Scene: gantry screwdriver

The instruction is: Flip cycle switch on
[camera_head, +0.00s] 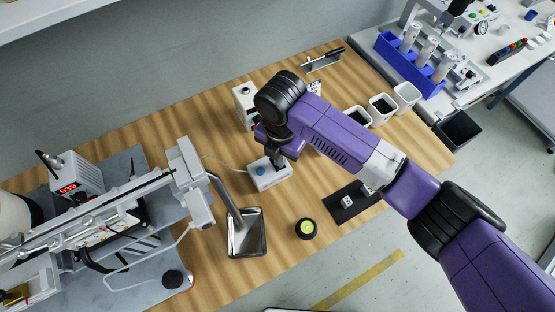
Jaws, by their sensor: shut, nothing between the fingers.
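A small white box (266,180) with a blue round button (261,171) sits on the wooden table, with a thin cable running from it to the left. It may be the switch box; any toggle on it is hidden. My gripper (279,165) points down at the right part of this box, shut and empty. Whether its tip touches the box cannot be told. A white box unit (243,100) stands behind my arm, partly hidden by it.
A gantry machine (95,225) fills the left side. A metal tray (260,235) and a black round object with a yellow-green top (306,228) lie in front. A black mat (342,205), white cups (382,106) and a blue rack (395,58) are to the right.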

